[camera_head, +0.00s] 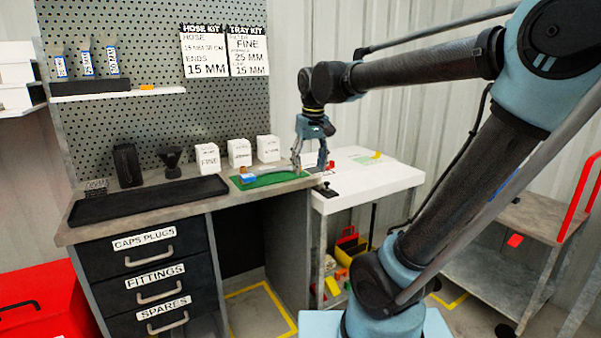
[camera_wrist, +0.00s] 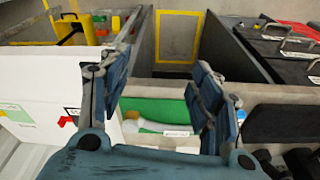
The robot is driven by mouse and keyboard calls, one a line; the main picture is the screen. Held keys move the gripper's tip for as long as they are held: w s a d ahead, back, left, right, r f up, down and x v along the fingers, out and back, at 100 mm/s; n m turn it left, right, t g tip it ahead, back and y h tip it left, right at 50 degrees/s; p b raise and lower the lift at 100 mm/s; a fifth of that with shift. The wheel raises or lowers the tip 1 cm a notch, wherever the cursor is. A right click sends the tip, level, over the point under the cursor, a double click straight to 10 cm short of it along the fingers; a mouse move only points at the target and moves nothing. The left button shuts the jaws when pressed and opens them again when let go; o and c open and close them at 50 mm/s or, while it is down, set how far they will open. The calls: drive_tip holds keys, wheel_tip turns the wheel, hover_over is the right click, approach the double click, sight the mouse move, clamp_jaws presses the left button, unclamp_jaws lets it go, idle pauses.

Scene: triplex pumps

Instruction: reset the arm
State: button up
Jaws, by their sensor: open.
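My gripper (camera_head: 310,160) hangs from my arm, fingers down, near the joint between the grey workbench (camera_head: 265,198) and the white side table (camera_head: 375,186). Its fingers are spread apart, and the wrist view also shows the gripper (camera_wrist: 160,75) with nothing between them. A green mat (camera_head: 270,180) lies on the workbench just left of the gripper. A small blue piece (camera_head: 248,178) and a pale item, partly hidden, are on the mat. The green mat also shows beyond the fingers in the wrist view (camera_wrist: 160,107).
A black tray (camera_head: 150,201) lies on the workbench, with white boxes (camera_head: 239,152) behind it. A pegboard (camera_head: 150,120) stands at the back. A grey cart (camera_head: 525,218) with red handles is at right. A red case (camera_head: 45,310) sits at lower left.

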drive_tip(key=s+d+f+m, duration=0.3)
drive_tip(key=s+d+f, duration=1.3)
drive_tip(key=f, duration=0.3)
drive_tip(key=shift+d+f+m+t+h, duration=0.3)
drive_tip(key=shift+d, duration=0.1)
